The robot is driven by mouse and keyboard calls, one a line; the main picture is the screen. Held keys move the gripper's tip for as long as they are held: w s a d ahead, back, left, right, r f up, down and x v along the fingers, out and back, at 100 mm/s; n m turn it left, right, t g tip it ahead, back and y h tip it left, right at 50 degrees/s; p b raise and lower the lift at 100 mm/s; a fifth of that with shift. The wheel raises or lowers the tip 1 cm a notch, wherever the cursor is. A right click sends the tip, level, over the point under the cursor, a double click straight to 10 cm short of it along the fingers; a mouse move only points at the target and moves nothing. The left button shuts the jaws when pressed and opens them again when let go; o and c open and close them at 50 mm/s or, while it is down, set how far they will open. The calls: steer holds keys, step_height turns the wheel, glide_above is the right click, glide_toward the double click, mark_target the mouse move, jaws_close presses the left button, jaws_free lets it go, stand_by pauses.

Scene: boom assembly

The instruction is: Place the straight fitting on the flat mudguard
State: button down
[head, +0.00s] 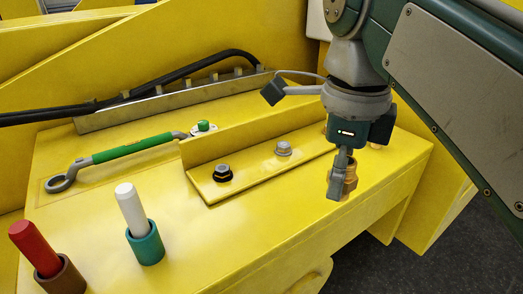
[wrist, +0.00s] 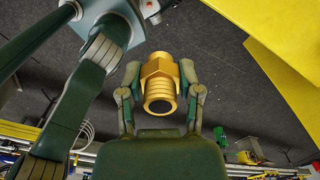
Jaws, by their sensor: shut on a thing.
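The straight fitting (head: 350,178) is a brass, threaded piece with a hex middle. My gripper (head: 341,186) is shut on it, and one finger partly covers it in the head view. In the wrist view the fitting (wrist: 160,88) sits between the two fingers of my gripper (wrist: 160,74), its open threaded end towards the camera. The broad flat yellow top (head: 225,235) looks like the flat mudguard. In the head picture the fitting appears over its right part, seemingly above it; the exact gap cannot be told.
A yellow angle bracket (head: 250,172) with bolts stands mid-surface. A green-handled wrench (head: 130,149) lies behind left. A white marker in a teal cup (head: 146,243) and a red one in a brown cup (head: 62,276) stand front left. Black hoses run behind. The front middle is clear.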

steer(key=w+a+f, duration=0.3)
steer(key=w+a, duration=0.1)
steer(key=w, duration=0.3)
glide_above(282, 204)
step_height(282, 204, down, 6)
steer(key=shift+s+r, duration=0.15)
steer(key=shift+r, duration=0.05)
steer(key=shift+w+f, duration=0.2)
steer(key=shift+f, duration=1.6)
steer(key=shift+c, duration=1.4)
jaws_free()
steer(key=shift+f, duration=0.1)
step_height(282, 204, up, 12)
